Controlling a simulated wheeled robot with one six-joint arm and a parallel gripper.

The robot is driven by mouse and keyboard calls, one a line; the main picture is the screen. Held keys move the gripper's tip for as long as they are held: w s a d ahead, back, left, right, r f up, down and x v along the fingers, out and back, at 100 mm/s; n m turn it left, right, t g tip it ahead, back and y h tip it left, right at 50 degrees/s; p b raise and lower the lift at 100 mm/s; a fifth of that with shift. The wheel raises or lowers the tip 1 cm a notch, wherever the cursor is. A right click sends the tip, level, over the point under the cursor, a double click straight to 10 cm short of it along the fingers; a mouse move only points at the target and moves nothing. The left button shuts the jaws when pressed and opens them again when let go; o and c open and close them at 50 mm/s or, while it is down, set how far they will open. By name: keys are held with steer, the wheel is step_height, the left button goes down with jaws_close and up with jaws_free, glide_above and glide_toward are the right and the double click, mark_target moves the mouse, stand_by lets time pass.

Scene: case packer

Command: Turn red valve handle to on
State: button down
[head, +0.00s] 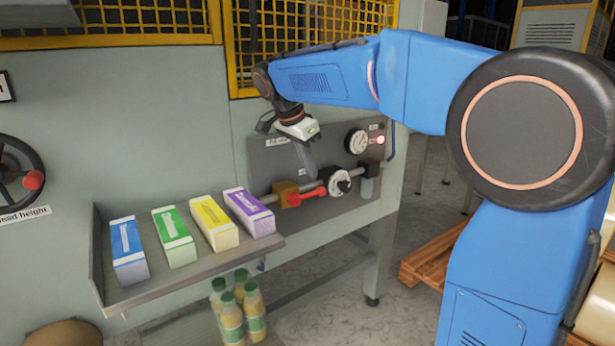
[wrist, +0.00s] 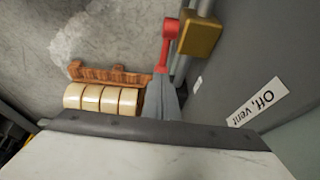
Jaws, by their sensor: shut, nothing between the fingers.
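The red valve handle (head: 308,193) sits on a brass-coloured valve body (head: 286,194) on the grey pipe panel. In the head view it points right, roughly along the pipe. In the wrist view the handle (wrist: 168,45) runs down from beside the brass block (wrist: 200,34) toward my fingertips. My gripper (head: 311,176) is shut and empty, pointing down just above the handle. In the wrist view the gripper (wrist: 161,82) tips overlap the handle's free end. I cannot tell whether they touch. A label reading "Off, vent" (wrist: 257,103) is on the panel.
A round gauge (head: 356,141) and a dial (head: 340,182) are near the handle. A shelf (head: 190,271) with several coloured cartons lies to the left. Bottles (head: 232,322) stand below. A wooden pallet (head: 432,257) is on the floor at right.

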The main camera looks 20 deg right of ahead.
steer(key=d+v, duration=0.1)
steer(key=v, duration=0.8)
steer(key=s+d+f+n+t+y, duration=0.1)
steer(key=s+d+f+n, duration=0.3)
steer(key=s, duration=0.4)
steer(key=s+d+f+n+y, duration=0.1)
steer(key=s+d+f+n, duration=0.1)
steer(key=s+f+n, duration=0.5)
steer(key=s+f+n+t+y, duration=0.1)
steer(key=s+f+n+y, duration=0.1)
steer(key=s+f, duration=1.4)
steer(key=shift+s+d+f+n+t, duration=0.2)
steer(key=shift+s+n+t, duration=0.2)
steer(key=shift+s+n, duration=0.35)
